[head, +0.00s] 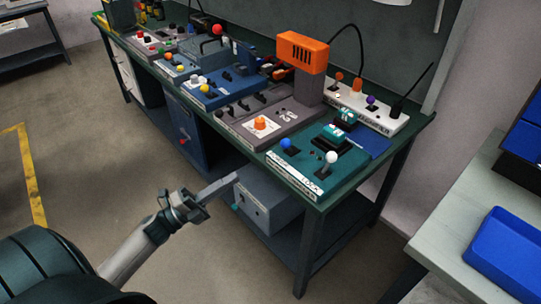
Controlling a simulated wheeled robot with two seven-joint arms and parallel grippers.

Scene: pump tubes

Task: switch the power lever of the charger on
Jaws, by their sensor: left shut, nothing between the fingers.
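The teal unit at the near right end of the bench, which looks like the charger (292,176), has a printed front label too small to read surely. A blue-knobbed lever (286,143) stands at its left and a white-knobbed lever (331,157) at its right. I cannot tell which is the power lever or its position. A teal and black block (334,137) sits on its back part. My left gripper (236,176) is shut and empty, low in front of the bench, left of and below the charger, apart from both levers. My right gripper is out of view.
A grey unit with an orange knob (260,123) and an orange-topped post (302,52) stands left of the charger. A white power strip (365,108) lies behind. A grey box (268,202) is under the bench. A blue tray (505,250) rests on the right table. Floor at left is clear.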

